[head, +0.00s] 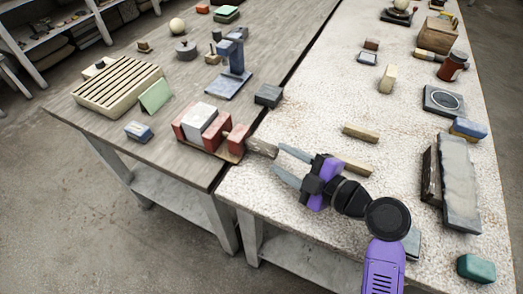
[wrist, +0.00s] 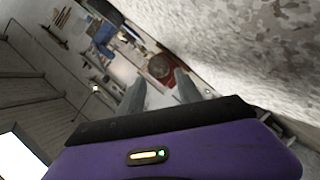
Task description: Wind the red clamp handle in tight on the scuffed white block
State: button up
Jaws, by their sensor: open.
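A clamp with red jaws sits on a brown base at the near edge of the grey-brown table. The scuffed white block (head: 198,119) stands between the left red jaw (head: 179,124) and the middle red jaw (head: 213,132); I cannot tell whether the middle jaw touches it. A red end piece (head: 238,140) stands further right. The clamp handle (head: 262,147) sticks out right from it and looks grey-brown here. My gripper (head: 279,158) is open just right of the handle's end, fingers pointing at it. In the wrist view, a reddish-brown round shape (wrist: 160,66) shows between the fingers (wrist: 160,92), perhaps the handle end-on.
A dark grey block (head: 268,95) lies behind the handle. Wooden sticks (head: 360,132) lie on the speckled table beyond my gripper. A blue stand (head: 230,80), a slatted cream rack (head: 118,84) and a green card (head: 155,96) stand behind the clamp.

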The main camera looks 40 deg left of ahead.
aim_at(262, 148)
jog(key=shift+p+x, duration=0.55)
jog(key=shift+x, duration=3.35)
jog(key=shift+f, duration=0.1)
grip_shut()
